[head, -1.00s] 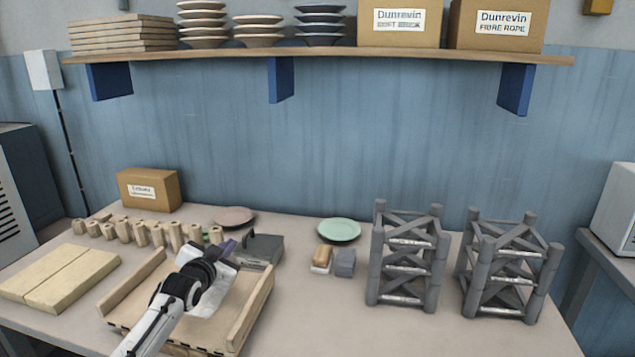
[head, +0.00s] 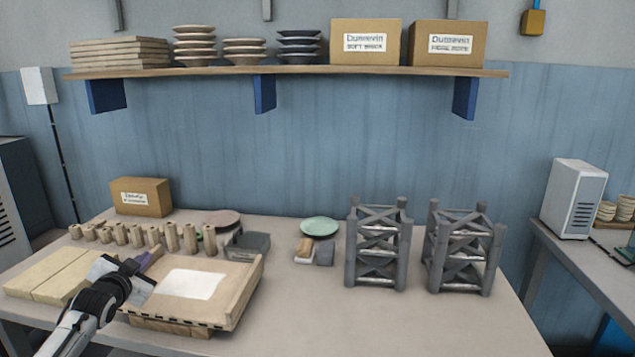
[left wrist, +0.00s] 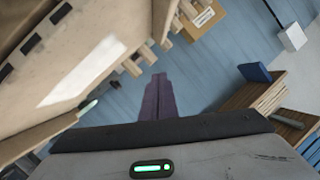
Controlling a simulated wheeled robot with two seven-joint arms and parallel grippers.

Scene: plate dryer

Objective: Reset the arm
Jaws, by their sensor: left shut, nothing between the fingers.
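My left gripper (head: 146,261) is at the left end of the wooden tray (head: 247,291), above the work table. Its purple fingers lie together with nothing between them. They also show closed in the left wrist view (left wrist: 157,98), where the tray (left wrist: 110,22) fills the upper left. A white sheet (head: 191,284) lies in the tray. My right gripper is in neither view.
Pale boards (head: 48,277) lie left of the gripper, with a row of wooden pegs (head: 137,235) behind. A green plate (head: 319,227) and two grey racks (head: 378,245) (head: 463,250) stand to the right. The table's front right is clear.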

